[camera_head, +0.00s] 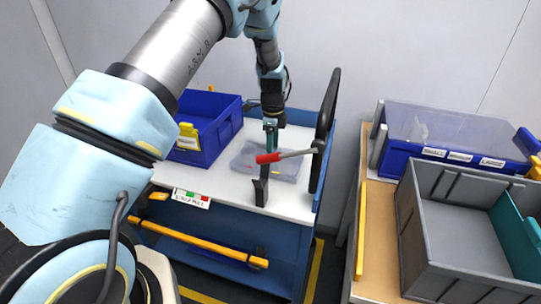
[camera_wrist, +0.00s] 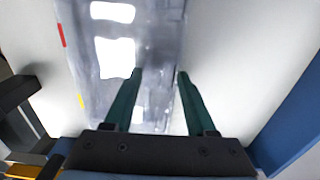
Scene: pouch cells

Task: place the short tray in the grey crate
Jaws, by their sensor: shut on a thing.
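The short tray (camera_head: 285,171), a low, translucent grey piece, lies on the white cart top. In the wrist view the tray (camera_wrist: 160,30) shows as a clear, shiny strip with red and yellow marks on its left edge. My gripper (camera_head: 271,148) points down at the tray. Its green fingers (camera_wrist: 160,75) are shut on the tray, one on each side of its right part. The exact contact is hard to see. The grey crate (camera_head: 425,215) stands at the right, open on top, with a teal panel inside its right part.
A red-handled lever (camera_head: 268,158) on a dark post crosses in front of the tray. A black upright handle (camera_head: 325,130) edges the cart's right side. A blue bin (camera_head: 215,130) stands left of the tray. A blue box with a clear lid (camera_head: 450,125) stands behind the crate.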

